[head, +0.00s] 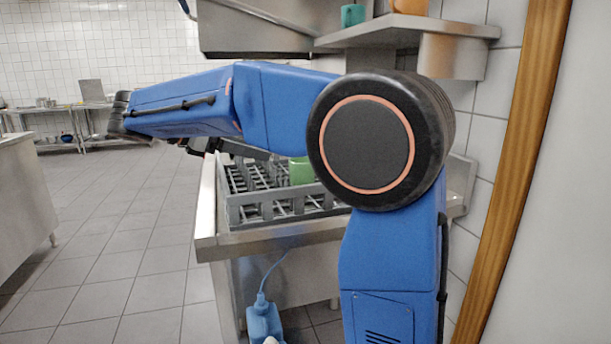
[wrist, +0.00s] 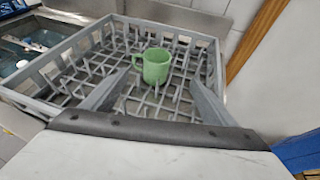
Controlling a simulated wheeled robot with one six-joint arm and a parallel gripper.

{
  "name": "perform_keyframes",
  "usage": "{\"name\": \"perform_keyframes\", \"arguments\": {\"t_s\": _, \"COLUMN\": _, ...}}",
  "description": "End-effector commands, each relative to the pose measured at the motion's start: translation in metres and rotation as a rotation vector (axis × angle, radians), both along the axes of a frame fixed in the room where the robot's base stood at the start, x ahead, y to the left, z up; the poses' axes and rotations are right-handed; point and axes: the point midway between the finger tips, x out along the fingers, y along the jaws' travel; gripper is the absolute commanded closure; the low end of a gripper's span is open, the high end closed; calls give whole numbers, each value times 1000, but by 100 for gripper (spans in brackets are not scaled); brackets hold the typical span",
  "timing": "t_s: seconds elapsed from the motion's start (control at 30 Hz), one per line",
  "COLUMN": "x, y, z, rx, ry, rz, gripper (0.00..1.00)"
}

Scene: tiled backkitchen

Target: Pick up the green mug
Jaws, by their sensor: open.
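The green mug (wrist: 156,66) stands upright in a grey dish rack (wrist: 218,62), with its handle toward the left in the wrist view. In the head view the green mug (head: 301,171) shows partly behind my arm's elbow joint, inside the rack (head: 240,214). My gripper (wrist: 166,82) is open and empty. In the wrist view its two fingers reach forward, one to each side, with the mug ahead between and beyond their tips. In the head view my arm hides most of the gripper.
The rack sits on a steel counter (head: 207,215) with raised edges. Left of the rack is a basin (wrist: 18,62) with items in it. A wall shelf (head: 400,30) holds a teal mug (head: 352,15) and an orange item (head: 410,6). A blue container (head: 263,320) stands below.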

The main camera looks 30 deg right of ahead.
Motion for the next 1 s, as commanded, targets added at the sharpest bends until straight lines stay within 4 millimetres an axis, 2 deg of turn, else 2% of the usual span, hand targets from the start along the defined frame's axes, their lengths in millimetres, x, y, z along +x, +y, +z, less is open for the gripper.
{"name": "perform_keyframes", "arguments": {"t_s": 0.4, "x": 0, "y": -69, "z": -28, "rx": 0, "ry": 0, "rz": -3, "gripper": 20}}
{"name": "perform_keyframes", "arguments": {"t_s": 0.57, "x": 1, "y": -84, "z": -34, "rx": 0, "ry": 0, "rz": -2, "gripper": 20}}
{"name": "perform_keyframes", "arguments": {"t_s": 0.83, "x": 3, "y": -95, "z": -40, "rx": 0, "ry": 0, "rz": -1, "gripper": 20}}
{"name": "perform_keyframes", "arguments": {"t_s": 1.0, "x": 8, "y": -114, "z": -49, "rx": 0, "ry": 1, "rz": -3, "gripper": 20}}
